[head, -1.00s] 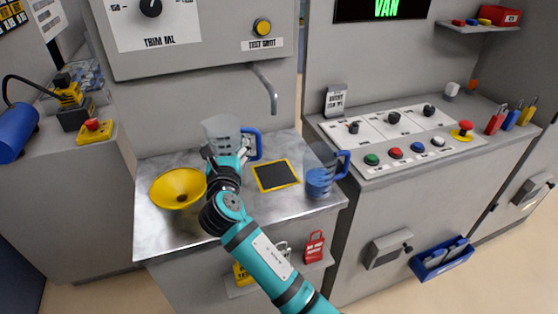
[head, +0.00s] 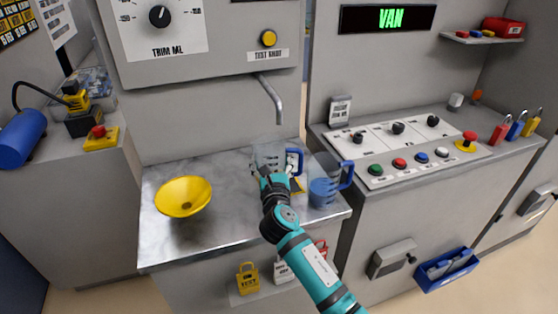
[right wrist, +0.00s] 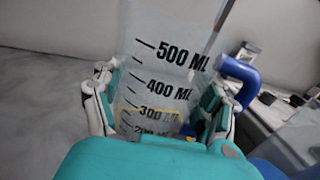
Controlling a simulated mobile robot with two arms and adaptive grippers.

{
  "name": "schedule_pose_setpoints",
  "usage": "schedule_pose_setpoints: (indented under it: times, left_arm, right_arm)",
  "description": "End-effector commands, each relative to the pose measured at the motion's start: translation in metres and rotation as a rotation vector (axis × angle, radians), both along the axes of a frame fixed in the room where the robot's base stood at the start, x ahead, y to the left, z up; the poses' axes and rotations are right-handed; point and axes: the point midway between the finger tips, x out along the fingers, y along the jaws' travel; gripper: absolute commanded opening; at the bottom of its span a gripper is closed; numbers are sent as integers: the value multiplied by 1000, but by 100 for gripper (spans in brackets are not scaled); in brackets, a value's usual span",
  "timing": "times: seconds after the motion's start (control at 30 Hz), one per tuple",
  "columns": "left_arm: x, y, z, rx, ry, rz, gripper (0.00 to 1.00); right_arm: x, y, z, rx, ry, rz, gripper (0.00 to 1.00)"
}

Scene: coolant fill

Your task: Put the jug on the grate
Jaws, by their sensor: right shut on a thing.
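A clear measuring jug (head: 268,155) with a blue handle on its right is upright below the spout. My right gripper (head: 272,173) is shut around its body. In the right wrist view, the jug's millilitre marks (right wrist: 165,85) face me between the fingers (right wrist: 160,98). The black grate with a yellow frame (head: 298,186) is mostly hidden behind the gripper and jug. A yellow strip shows through the jug's lower part. I cannot tell whether the jug touches the grate. My left gripper is not in view.
A second jug with blue liquid (head: 324,192) stands close on the right. The metal spout (head: 274,98) hangs above and behind the held jug. A yellow funnel (head: 184,196) sits at the left of the metal counter (head: 232,235). The counter between funnel and gripper is clear.

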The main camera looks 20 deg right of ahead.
Motion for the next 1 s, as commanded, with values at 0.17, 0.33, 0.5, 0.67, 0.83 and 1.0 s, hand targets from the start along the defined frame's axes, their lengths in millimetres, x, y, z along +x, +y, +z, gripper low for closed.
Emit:
schedule_pose_setpoints:
  times: [0.17, 0.33, 0.5, 0.67, 0.83, 1.0]
  left_arm:
    - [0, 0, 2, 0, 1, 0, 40]
    - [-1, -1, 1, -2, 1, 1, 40]
    - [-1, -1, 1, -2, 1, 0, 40]
    - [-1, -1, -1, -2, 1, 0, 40]
    - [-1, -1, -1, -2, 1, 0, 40]
    - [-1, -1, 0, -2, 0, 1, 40]
  right_arm:
    - [4, -24, -7, 2, 4, -1, 40]
    - [5, -23, -12, 1, 0, -1, 40]
    - [5, -23, -12, 0, 0, -1, 40]
    - [4, -23, -15, -2, 0, -1, 76]
    - [4, -23, -15, -1, 1, -1, 86]
    - [4, -23, -15, -1, 1, -1, 86]
